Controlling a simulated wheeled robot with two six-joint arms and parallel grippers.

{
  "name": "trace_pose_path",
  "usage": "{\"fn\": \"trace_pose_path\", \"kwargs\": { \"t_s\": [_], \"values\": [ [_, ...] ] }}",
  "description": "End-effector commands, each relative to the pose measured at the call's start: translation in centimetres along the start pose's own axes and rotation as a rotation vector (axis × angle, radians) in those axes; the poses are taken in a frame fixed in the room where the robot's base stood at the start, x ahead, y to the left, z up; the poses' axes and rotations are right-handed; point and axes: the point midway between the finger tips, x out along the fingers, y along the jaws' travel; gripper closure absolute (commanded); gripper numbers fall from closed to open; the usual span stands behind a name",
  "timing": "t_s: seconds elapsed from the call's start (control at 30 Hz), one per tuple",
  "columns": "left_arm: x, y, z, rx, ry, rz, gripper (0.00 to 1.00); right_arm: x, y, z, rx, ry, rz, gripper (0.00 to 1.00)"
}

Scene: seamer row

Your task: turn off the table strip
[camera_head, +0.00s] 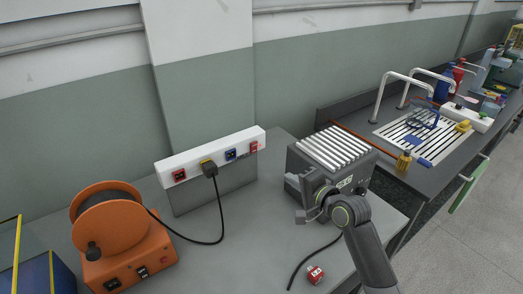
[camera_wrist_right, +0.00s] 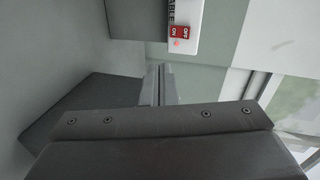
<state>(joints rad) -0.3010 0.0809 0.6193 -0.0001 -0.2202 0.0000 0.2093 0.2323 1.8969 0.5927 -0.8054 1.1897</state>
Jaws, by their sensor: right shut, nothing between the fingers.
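The white table strip (camera_head: 215,155) is mounted on a grey upright plate at the back of the bench. It has a red switch (camera_head: 179,175) at its left end, a black plug (camera_head: 209,168) in it, a blue element (camera_head: 231,154) and a red switch (camera_head: 254,146) at its right end. In the right wrist view a red ON/OFF switch (camera_wrist_right: 180,33) sits at the strip's end beside a red light that looks lit. My right gripper (camera_head: 300,203) is shut and empty, to the right of and below the strip, apart from it. My left gripper is out of view.
An orange cable reel (camera_head: 112,235) stands at left, its black cord running to the plug. A grey ribbed machine (camera_head: 330,155) stands right behind my right gripper. A small red block (camera_head: 315,274) lies near the bench front. A sink bench (camera_head: 440,160) is farther right.

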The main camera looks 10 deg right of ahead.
Motion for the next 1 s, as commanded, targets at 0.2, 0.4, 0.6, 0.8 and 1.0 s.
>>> {"fn": "trace_pose_path", "kwargs": {
  "t_s": [0.2,0.4,0.6,0.8,1.0],
  "values": [
    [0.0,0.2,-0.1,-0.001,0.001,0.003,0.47,1.1,-2.3,-0.6,0.088,-0.007,-0.061,1.0],
    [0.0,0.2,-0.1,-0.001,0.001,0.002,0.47,1.2,-2.3,-0.6,0.092,-0.007,-0.063,1.0],
    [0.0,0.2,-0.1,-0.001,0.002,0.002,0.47,1.4,-2.3,-0.6,0.091,-0.007,-0.062,1.0],
    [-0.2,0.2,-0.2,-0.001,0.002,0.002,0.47,3.3,-2.5,-0.6,0.092,-0.008,-0.063,1.0],
    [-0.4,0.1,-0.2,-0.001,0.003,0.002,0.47,6.5,-2.7,-0.5,0.091,-0.009,-0.061,1.0]
  ]
}}
